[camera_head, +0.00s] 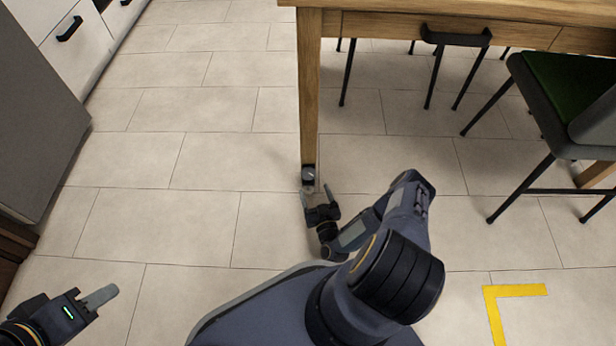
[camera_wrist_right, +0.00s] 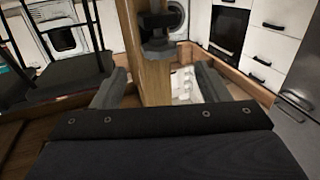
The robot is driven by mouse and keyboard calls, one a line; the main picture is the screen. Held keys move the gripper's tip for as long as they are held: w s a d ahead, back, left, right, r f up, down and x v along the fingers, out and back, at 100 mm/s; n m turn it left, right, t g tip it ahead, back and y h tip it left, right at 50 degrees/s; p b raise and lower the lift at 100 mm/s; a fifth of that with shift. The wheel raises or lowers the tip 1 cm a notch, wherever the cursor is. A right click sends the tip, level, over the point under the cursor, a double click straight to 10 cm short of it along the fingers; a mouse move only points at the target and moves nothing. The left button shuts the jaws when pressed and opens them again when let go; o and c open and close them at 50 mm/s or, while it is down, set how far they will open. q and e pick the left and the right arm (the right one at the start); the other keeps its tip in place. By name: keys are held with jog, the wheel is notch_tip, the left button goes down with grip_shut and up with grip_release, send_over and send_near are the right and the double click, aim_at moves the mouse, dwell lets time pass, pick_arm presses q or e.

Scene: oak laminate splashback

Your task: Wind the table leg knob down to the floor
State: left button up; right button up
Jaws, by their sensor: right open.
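The wooden table leg (camera_head: 308,95) stands upright at the table's near left corner. Its dark knob (camera_head: 308,176) is at the leg's lower end, close to the floor tiles. My right gripper (camera_head: 316,192) is open just in front of the knob, low over the floor. In the right wrist view, the leg (camera_wrist_right: 152,78) shows between the two spread fingers of the right gripper (camera_wrist_right: 159,82), with the dark knob (camera_wrist_right: 156,32) further up the picture. I cannot tell whether a finger touches it. My left gripper (camera_head: 98,298) is away at the lower left, empty; its opening is unclear.
The table (camera_head: 400,12) overhangs the leg, with a dark drawer handle (camera_head: 456,37). A green-seated chair (camera_head: 568,85) stands to the right. White cabinets (camera_head: 75,50) and a grey unit (camera_head: 35,110) line the left. Tiles left of the leg are clear.

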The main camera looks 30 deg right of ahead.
aim_at(310, 179)
jog(key=b+x, duration=0.2)
jog(key=x, duration=0.4)
jog(key=shift+w+d, duration=0.1)
jog(key=shift+w, duration=0.15)
jog(key=c, duration=1)
